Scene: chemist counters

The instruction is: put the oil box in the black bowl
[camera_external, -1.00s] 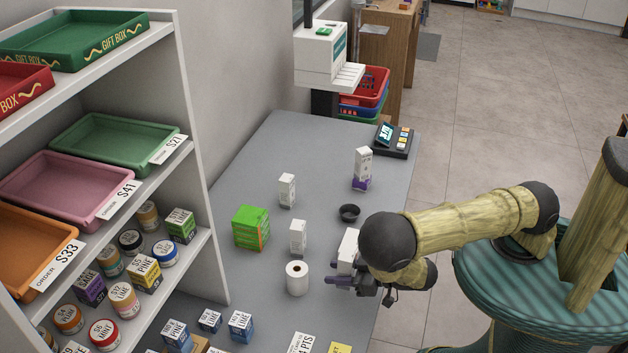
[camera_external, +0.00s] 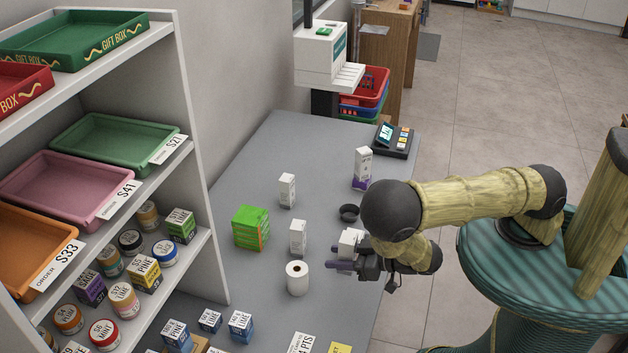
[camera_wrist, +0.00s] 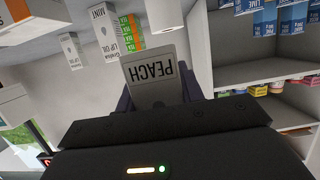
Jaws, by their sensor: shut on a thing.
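My gripper (camera_external: 343,266) is shut on a white box (camera_external: 350,242), which shows the word PEACH upside down in the wrist view (camera_wrist: 155,78). The fingers hide part of the box in the external view. The small black bowl (camera_external: 349,212) sits on the grey counter just behind the held box. It looks empty. Other white boxes stand upright: one (camera_external: 298,237) left of the gripper, one (camera_external: 287,190) further back, and one with a purple base (camera_external: 362,168) behind the bowl. In the wrist view, a nearby box (camera_wrist: 104,30) reads MINT and LIP OIL.
A white paper roll (camera_external: 298,278) stands close to the left of my fingers. A green box stack (camera_external: 251,228) is further left. A card terminal (camera_external: 393,140) is at the back right. A shelf with trays (camera_external: 200,150) stands at the left. The counter between the bowl and back boxes is clear.

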